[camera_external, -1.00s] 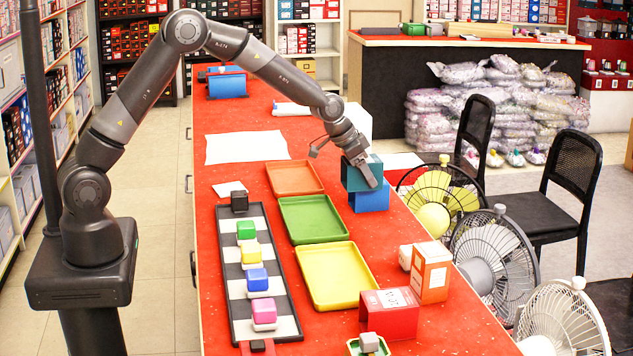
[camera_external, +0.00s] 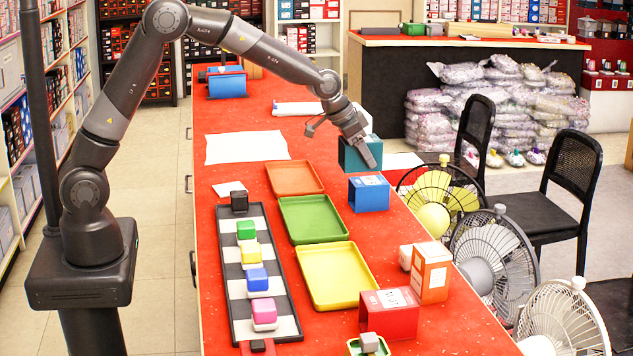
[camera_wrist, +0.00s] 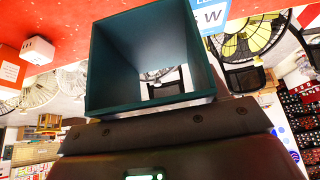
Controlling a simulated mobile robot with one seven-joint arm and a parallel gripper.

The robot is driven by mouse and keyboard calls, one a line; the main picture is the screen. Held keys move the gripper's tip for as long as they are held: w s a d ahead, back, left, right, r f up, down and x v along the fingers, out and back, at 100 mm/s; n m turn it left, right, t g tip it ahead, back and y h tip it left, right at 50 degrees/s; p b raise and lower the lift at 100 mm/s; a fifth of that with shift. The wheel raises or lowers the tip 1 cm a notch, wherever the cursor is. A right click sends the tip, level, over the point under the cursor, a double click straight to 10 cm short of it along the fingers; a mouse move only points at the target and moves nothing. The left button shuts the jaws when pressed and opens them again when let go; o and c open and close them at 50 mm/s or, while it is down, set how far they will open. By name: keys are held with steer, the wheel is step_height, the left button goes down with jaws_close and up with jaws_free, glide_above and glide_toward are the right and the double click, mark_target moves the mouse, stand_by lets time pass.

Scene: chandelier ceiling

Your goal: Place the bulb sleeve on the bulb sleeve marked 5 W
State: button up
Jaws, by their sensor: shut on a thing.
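My gripper (camera_external: 360,143) is shut on a teal bulb sleeve (camera_external: 350,160), an open-ended square tube. It holds the sleeve in the air above the right side of the red counter. In the wrist view the teal sleeve (camera_wrist: 103,68) fills the upper middle, its open end facing the camera. A blue bulb sleeve (camera_external: 369,195) with a white label on top stands on the counter just below and slightly right of the held sleeve, apart from it. In the wrist view a label (camera_wrist: 210,17) shows a "W"; its number is cut off.
A red sleeve (camera_external: 390,316) and an orange-red box (camera_external: 431,272) stand nearer the front. Orange (camera_external: 294,178), green (camera_external: 313,219) and yellow (camera_external: 336,276) trays lie left of them. A striped board (camera_external: 234,291) holds coloured blocks. Fans (camera_external: 497,257) stand beyond the right edge.

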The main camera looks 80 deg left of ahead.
mark_target(372, 142)
steer(key=d+r, duration=0.1)
steer(key=r, duration=0.1)
steer(key=w+d+r, duration=0.1)
steer(key=shift+d+r, duration=0.4)
steer(key=w+a+f, duration=0.1)
steer(key=a+f, duration=0.1)
steer(key=a, duration=0.1)
steer(key=w+a+f, duration=0.1)
steer(key=a+f, duration=0.1)
steer(key=a, duration=0.2)
steer(key=w+a+f, duration=0.2)
steer(key=a, duration=0.1)
steer(key=shift+a+f, duration=0.25)
steer(key=shift+f, duration=2.1)
steer(key=shift+f, duration=0.1)
steer(key=o, duration=1)
